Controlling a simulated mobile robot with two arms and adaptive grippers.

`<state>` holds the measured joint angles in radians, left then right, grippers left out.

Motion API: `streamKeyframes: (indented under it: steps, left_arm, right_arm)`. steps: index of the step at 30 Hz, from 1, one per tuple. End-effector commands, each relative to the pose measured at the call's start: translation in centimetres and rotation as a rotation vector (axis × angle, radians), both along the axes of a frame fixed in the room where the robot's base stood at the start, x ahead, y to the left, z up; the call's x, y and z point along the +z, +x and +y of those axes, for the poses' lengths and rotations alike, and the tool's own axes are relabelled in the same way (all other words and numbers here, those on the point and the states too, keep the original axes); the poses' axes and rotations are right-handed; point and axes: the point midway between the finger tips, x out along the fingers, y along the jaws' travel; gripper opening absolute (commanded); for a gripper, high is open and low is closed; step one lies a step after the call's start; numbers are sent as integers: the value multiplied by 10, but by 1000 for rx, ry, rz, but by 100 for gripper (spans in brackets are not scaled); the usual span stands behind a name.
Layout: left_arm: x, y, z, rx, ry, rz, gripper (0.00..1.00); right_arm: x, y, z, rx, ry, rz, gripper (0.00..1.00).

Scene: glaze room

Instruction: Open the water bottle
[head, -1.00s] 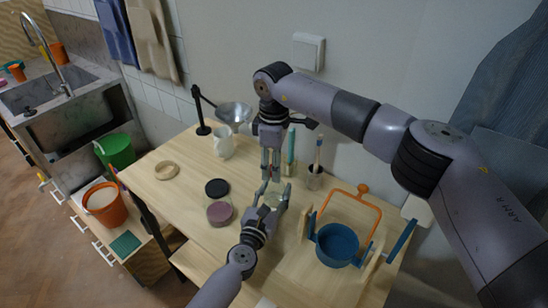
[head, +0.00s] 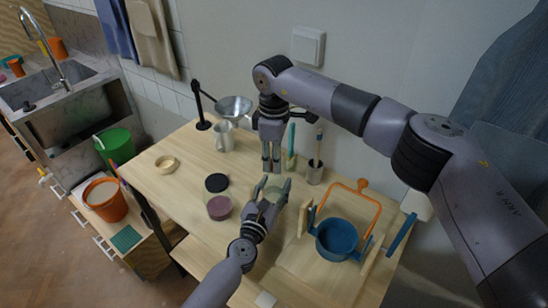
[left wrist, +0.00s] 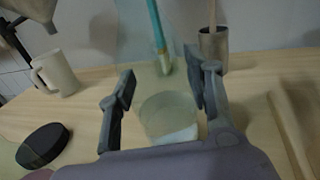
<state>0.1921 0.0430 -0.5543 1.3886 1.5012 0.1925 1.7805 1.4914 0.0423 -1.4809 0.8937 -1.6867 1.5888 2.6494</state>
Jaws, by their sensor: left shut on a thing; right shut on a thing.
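The water bottle, a clear, pale container (head: 272,194), stands on the wooden table. My left gripper (head: 273,186) is shut around its sides. In the left wrist view the see-through bottle (left wrist: 168,115) sits between the two fingers (left wrist: 163,95), and its round upper rim shows. My right gripper (head: 271,172) points straight down above and slightly behind the bottle. Its fingers are close together on a small thing, likely the bottle cap, which they mostly hide. The right gripper does not show in the left wrist view.
A black disc (head: 217,183) and a mauve jar (head: 219,208) are left of the bottle. The table's left part is mostly clear.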

Motion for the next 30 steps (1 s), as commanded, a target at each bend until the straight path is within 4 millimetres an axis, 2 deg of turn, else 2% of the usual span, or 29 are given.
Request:
streamKeyframes:
  steps: [5,30]
  left_arm:
    - [0,0,0,-1,0,0,0]
    - [0,0,-1,-1,1,0,0]
  right_arm:
    - [0,0,0,166,0,-1,0]
    - [2,2,0,1931,-1,-2,0]
